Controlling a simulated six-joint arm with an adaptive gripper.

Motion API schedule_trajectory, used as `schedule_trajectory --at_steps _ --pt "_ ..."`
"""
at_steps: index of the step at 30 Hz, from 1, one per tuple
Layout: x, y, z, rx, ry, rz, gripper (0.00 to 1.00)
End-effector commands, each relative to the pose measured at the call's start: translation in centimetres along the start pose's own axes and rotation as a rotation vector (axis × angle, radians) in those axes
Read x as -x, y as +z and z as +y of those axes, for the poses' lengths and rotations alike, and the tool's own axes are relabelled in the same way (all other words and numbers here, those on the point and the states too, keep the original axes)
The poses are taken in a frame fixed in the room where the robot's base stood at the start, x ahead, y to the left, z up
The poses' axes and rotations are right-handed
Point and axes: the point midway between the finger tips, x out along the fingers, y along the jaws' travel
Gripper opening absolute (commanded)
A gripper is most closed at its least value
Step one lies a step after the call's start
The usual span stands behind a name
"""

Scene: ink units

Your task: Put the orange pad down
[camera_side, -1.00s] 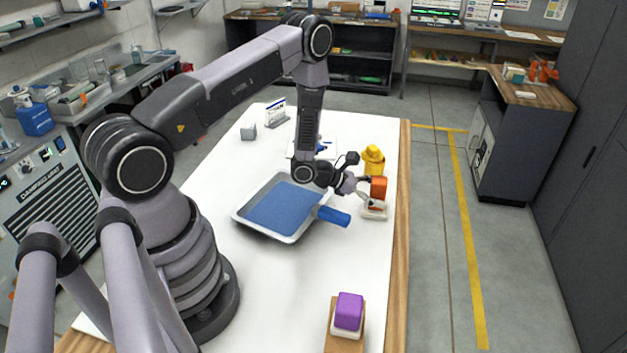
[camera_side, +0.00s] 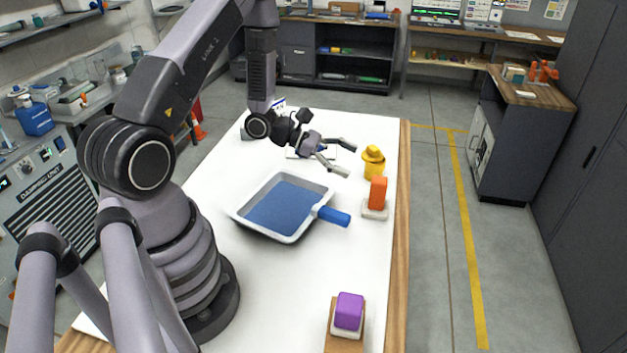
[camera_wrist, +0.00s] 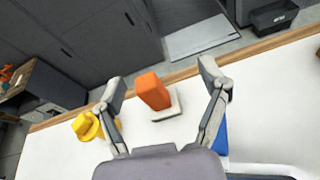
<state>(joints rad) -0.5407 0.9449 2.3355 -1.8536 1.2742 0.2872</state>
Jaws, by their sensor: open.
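The orange pad (camera_side: 378,192) stands upright on a small white base (camera_side: 374,213) near the right edge of the white table. My gripper (camera_side: 350,159) is open and empty, up and to the left of the pad, apart from it. In the wrist view the orange pad (camera_wrist: 153,91) shows between my two spread fingers (camera_wrist: 160,82), farther out than the fingertips, with its white base (camera_wrist: 168,108) under it.
A yellow figure (camera_side: 373,165) stands just behind the pad. A purple pad (camera_side: 349,311) sits on a wooden block at the front. The table between is clear.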

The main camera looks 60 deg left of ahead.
Motion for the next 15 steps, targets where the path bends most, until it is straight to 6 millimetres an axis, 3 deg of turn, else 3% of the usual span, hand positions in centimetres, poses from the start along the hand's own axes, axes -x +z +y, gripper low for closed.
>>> schedule_trajectory --at_steps 1,3,6,9,15 --pt "0.0 3.6 -0.9 -0.109 -0.085 -0.026 0.75" --pt "0.5 7.9 -3.1 -0.266 -0.226 -0.048 0.75" --pt "2.1 12.7 -6.9 -0.503 -0.420 -0.048 0.75" --pt "4.5 15.9 -10.5 -0.754 -0.596 -0.018 0.75" --pt "10.6 18.8 -15.6 -1.287 -0.866 0.141 0.75"
